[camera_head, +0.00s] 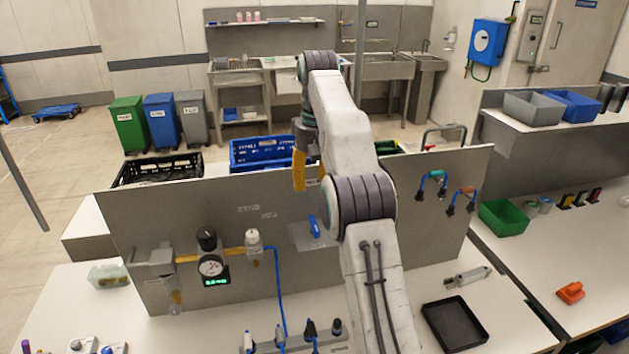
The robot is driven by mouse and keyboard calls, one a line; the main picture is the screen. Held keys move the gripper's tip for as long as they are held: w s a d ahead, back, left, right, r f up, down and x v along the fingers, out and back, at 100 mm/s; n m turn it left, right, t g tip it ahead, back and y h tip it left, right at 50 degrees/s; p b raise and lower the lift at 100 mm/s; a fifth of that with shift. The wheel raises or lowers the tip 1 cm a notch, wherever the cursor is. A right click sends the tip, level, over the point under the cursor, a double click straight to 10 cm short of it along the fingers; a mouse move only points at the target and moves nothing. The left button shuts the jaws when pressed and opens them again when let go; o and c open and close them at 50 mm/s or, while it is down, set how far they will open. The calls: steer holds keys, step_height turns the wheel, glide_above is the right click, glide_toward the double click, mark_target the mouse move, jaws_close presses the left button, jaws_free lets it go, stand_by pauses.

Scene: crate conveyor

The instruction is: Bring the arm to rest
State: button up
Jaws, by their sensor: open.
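My arm rises from the bottom middle of the head view, bends at a dark ringed elbow and reaches up and away over a grey upright panel (130,225). Its wrist hangs down at the far end. My gripper (308,178) has yellow fingers that point down, just behind the panel's top edge and in front of a blue crate (262,153). The fingers are apart, and I see nothing held between them. My arm hides part of the gripper's surroundings and the middle of the panel.
A black crate (158,170) stands left of the blue one. The panel carries a pressure gauge (211,266), a blue hose and hooks. A black tray (454,324) lies at the right front. A green bin (503,218) sits on the right bench. Space above the panel's left is clear.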

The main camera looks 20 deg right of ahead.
steer(key=s+a+r+n+t+b, duration=0.1)
steer(key=s+a, duration=0.3)
steer(key=s, duration=0.3)
steer(key=s+a+t+b, duration=0.2)
steer(key=s+a, duration=0.1)
steer(key=s, duration=0.4)
steer(key=s+a+f+n+t+b, duration=0.1)
steer(key=s+a+f, duration=0.3)
steer(key=s+f, duration=0.9)
steer(key=s, duration=0.3)
steer(key=shift+s+t+b, duration=0.15)
steer(key=shift+t+b, duration=0.2)
steer(key=shift+t, duration=0.05)
steer(key=shift+o, duration=0.5)
